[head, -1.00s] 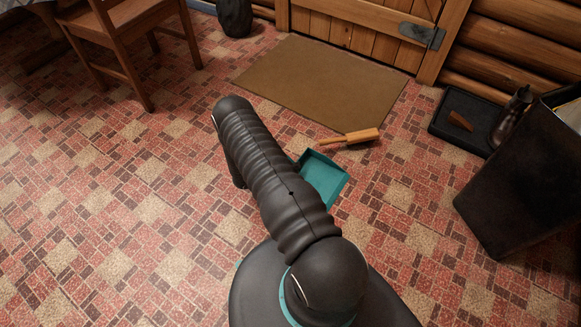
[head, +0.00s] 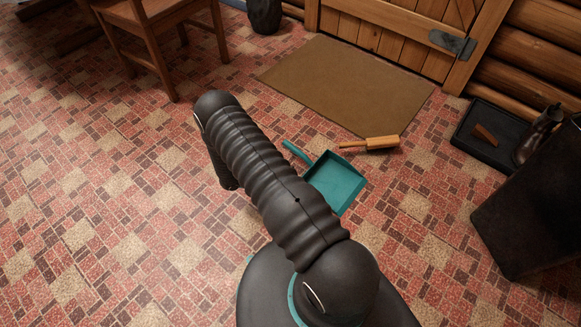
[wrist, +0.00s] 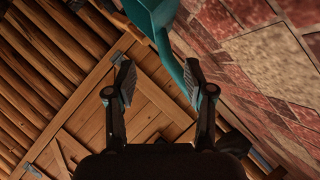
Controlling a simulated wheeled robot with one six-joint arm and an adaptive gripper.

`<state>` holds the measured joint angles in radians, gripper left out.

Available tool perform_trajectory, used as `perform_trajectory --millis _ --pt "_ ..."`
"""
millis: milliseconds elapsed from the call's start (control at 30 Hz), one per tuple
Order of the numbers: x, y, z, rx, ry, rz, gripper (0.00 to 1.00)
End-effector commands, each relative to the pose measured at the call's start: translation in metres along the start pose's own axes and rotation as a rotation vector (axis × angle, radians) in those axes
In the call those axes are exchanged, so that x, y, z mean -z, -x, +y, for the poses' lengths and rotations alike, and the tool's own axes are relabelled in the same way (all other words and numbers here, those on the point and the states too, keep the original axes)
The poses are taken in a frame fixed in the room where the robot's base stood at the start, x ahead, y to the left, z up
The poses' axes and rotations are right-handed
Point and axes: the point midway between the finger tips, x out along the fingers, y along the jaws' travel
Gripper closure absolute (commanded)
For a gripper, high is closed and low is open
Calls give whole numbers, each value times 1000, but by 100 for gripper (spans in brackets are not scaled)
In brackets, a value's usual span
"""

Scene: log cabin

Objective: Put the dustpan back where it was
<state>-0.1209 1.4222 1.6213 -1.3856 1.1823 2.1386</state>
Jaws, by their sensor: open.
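The teal dustpan (head: 336,183) lies on the tiled floor beyond my arm in the head view. Its handle (head: 297,152) points up and left, and part of the pan's near side is behind my arm. In the wrist view the dustpan (wrist: 150,14) shows at the top, with its handle (wrist: 176,65) running down near the right finger. My gripper (wrist: 160,88) is open, with the handle's end close to the right fingertip. I cannot tell whether they touch.
A wooden brush (head: 372,143) lies at the brown doormat's (head: 345,85) near corner, just beyond the dustpan. A black tray (head: 483,136) and a dark bin (head: 530,205) stand at right. A wooden chair (head: 160,35) is at upper left. Floor at left is clear.

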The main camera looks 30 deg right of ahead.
Motion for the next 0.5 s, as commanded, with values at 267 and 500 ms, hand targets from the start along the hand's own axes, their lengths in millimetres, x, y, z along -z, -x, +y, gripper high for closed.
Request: perform_trajectory --millis 267,500 --pt "49 32 35 8 16 -70 47" --pt "107 78 100 56 61 -188 47"
